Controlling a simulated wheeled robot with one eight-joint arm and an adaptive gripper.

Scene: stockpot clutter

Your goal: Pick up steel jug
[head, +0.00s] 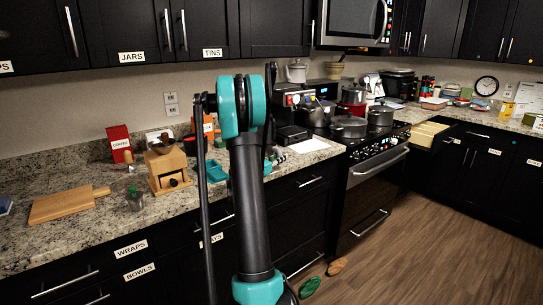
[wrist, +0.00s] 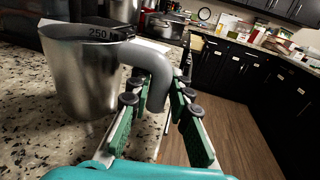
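The steel jug (wrist: 82,80) stands upright on the speckled counter in the left of the wrist view. In the head view I cannot make out the jug, and my arm covers part of the counter.
A black coffee machine (head: 291,105) stands at the back of the counter. Pots (head: 348,127) sit on the stove to the right. A wooden grinder (head: 167,168), cutting board (head: 65,204) and red coffee box (head: 119,144) are at left. The floor (head: 420,240) is mostly clear.

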